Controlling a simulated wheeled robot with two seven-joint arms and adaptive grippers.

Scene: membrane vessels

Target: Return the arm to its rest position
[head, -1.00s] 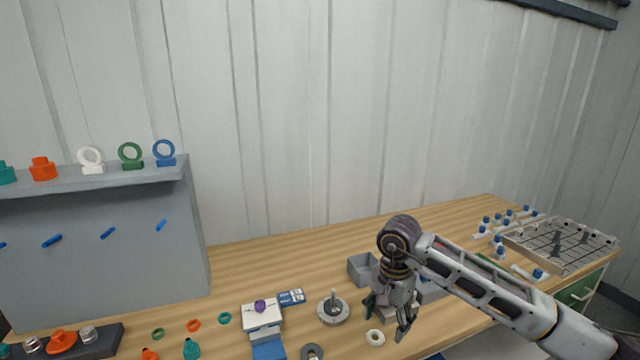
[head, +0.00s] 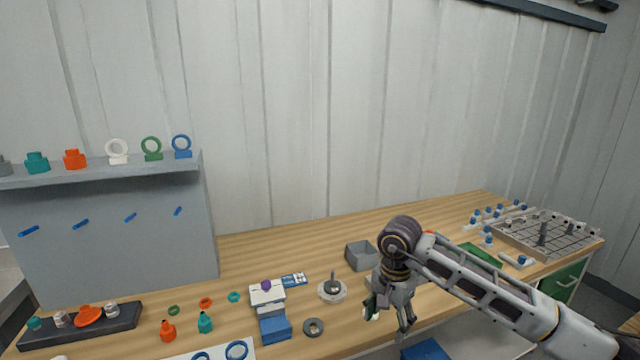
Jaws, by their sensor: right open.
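My right arm comes in from the right in the head view and bends down at its wrist. My right gripper (head: 389,316) hangs fingers down over the front part of the wooden bench (head: 330,240), open. A small pale ring lies at its left fingertip; I cannot tell whether they touch. The arm hides part of the bench behind it. My left gripper is not in view.
A grey open box (head: 361,256) stands just behind the gripper. A round base with a peg (head: 332,288), a grey ring (head: 313,327) and a blue-and-white block stack (head: 272,312) lie left of it.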

